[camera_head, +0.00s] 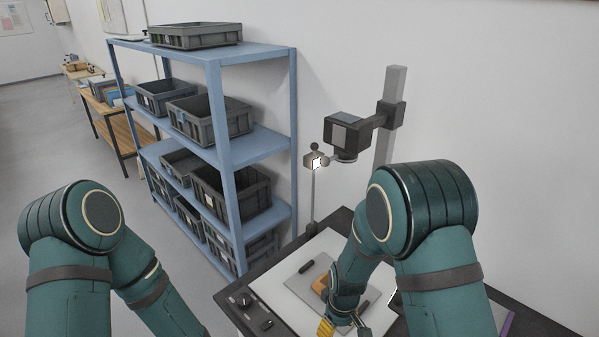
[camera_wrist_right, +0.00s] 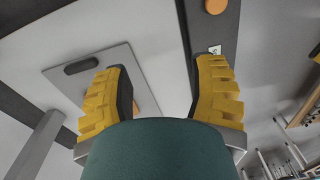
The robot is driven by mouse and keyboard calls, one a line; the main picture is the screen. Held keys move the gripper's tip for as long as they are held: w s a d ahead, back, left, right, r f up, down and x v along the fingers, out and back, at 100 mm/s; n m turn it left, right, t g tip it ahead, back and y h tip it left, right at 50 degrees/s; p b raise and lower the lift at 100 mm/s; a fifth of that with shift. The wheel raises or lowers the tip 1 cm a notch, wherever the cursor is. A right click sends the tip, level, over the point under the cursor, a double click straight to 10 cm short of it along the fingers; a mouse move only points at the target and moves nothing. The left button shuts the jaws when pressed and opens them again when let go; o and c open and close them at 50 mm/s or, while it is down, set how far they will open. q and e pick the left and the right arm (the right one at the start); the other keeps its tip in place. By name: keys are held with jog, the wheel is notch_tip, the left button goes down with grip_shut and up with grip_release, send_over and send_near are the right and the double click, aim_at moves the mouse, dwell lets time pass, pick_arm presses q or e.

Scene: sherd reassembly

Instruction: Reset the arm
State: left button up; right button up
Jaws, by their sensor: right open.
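My right arm reaches down over a white board on the dark stand base in the head view. Its gripper (camera_head: 342,329) is at the bottom edge of that view, partly cut off. In the right wrist view the gripper (camera_wrist_right: 163,66) has its two yellow fingers wide apart, with nothing between them. An orange-brown piece (camera_head: 319,286) lies on a grey plate (camera_head: 292,281), partly hidden by my right wrist. Only a sliver of it shows behind the left finger in the wrist view. My left arm comes in at the lower left; its gripper is out of view.
A camera (camera_head: 346,134) on a grey post (camera_head: 385,130) and a small lamp (camera_head: 315,162) stand above the board. A blue shelf (camera_head: 258,146) with several grey crates stands left. Open floor lies further left.

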jog(key=f, duration=0.1)
jog(key=s+d+f+m, duration=0.1)
jog(key=s+f+m, duration=0.1)
jog(key=f, duration=0.1)
jog(key=shift+d+f+y+b, duration=0.1)
jog(key=shift+d+y+b, duration=0.05)
jog(key=shift+y+b, duration=0.2)
jog(key=s+f+m, duration=0.1)
jog(key=s+m, duration=0.1)
jog(key=s, duration=0.1)
jog(key=s+f+m+t+y+b, duration=0.1)
jog(key=s+m, duration=0.1)
jog(key=s+f+m+y+b, duration=0.1)
jog(key=s+f+m, duration=0.1)
jog(key=s, duration=0.1)
jog(key=shift+s+t, duration=0.3)
jog(key=shift+s, duration=0.05)
pick_arm(q)
jog(key=shift+d+f, duration=0.15)
jog(key=shift+f, duration=1.65)
pick_arm(e)
jog(key=shift+s+a+r+m+y, duration=0.2)
jog(key=shift+s+m+y, duration=0.25)
jog(key=shift+m, duration=0.35)
